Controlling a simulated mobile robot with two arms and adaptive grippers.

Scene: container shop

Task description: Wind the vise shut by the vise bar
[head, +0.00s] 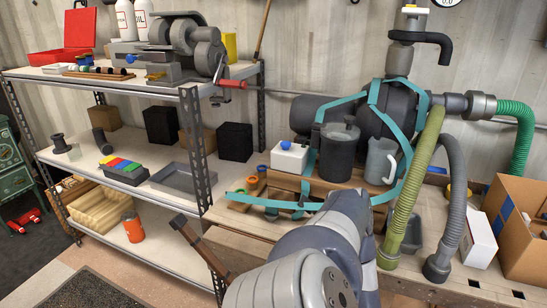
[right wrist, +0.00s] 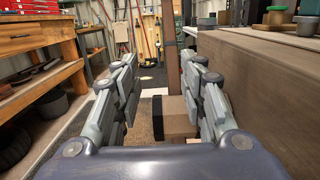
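My right gripper (right wrist: 165,85) shows in the right wrist view with its two fingers wide apart and nothing touching them. Beyond and between the fingers stands a brown upright bar (right wrist: 173,58), perhaps the vise bar. In the head view a brown tilted bar with a dark end (head: 186,232) sticks out at the left front of the workbench (head: 232,238); it may be the same bar. The vise itself cannot be made out; my right arm covers part of the bench front. My right gripper's fingers are hidden in the head view. My left gripper is not in view.
A metal shelf (head: 190,88) with a red-handled grey machine (head: 190,45) stands left of the bench. On the bench are a dark pump-like machine with hoses (head: 408,190) and a cardboard box (head: 520,235). A wooden block (right wrist: 178,122) lies low between the fingers' view.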

